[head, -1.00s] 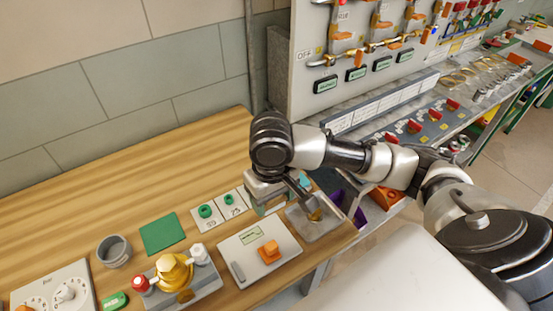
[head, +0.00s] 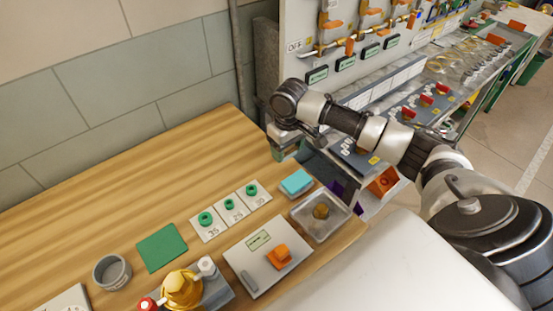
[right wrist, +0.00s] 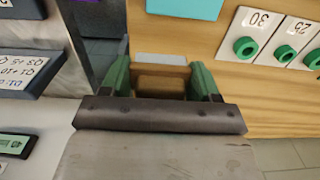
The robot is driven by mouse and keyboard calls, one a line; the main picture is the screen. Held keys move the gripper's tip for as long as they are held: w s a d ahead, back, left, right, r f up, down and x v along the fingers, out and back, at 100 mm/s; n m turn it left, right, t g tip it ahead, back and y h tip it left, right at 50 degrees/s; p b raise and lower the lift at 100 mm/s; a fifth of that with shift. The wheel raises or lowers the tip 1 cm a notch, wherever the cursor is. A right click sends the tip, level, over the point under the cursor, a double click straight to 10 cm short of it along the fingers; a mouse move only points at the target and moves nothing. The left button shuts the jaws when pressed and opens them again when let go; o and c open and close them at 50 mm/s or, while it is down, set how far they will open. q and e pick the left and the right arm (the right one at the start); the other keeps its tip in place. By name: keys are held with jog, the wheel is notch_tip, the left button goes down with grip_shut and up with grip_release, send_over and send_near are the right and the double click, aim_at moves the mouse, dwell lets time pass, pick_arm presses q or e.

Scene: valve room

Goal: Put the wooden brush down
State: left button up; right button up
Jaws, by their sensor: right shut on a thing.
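My right gripper (head: 281,148) is past the far right edge of the wooden table, beside the shelf unit. In the right wrist view its green fingertips (right wrist: 163,80) are closed on a brown block, which looks like the wooden brush (right wrist: 160,86). A pale grey strip shows just beyond the block; I cannot tell whether it is part of the brush. The brush is hard to make out in the head view. My left gripper is not in view.
A clear tray (head: 338,229) with a brown lump stands at the table's right edge. Behind it is a teal block (head: 296,182). Cards with green rings (head: 234,214), a green mat (head: 162,248) and a grey cup (head: 111,271) lie leftward. The table's back left (head: 130,180) is bare.

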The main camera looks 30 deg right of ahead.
aim_at(277, 169)
jog(key=shift+w+a+f, duration=0.65)
jog(key=shift+w+a, duration=0.15)
jog(key=shift+a, duration=0.1)
jog(key=shift+w+a+f, duration=0.1)
jog(key=shift+a+f, duration=0.05)
jog(key=shift+f, duration=0.05)
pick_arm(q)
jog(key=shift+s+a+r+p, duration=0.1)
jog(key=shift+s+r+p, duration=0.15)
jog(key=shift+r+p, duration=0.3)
pick_arm(e)
jog(key=shift+f, duration=2)
jog(key=shift+f, duration=0.1)
jog(key=o, duration=0.9)
jog(key=shift+c, duration=0.2)
pick_arm(q)
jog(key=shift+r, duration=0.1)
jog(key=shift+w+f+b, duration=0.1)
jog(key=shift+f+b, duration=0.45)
jog(key=shift+b, duration=0.05)
pick_arm(e)
notch_tip(277, 169, up, 12)
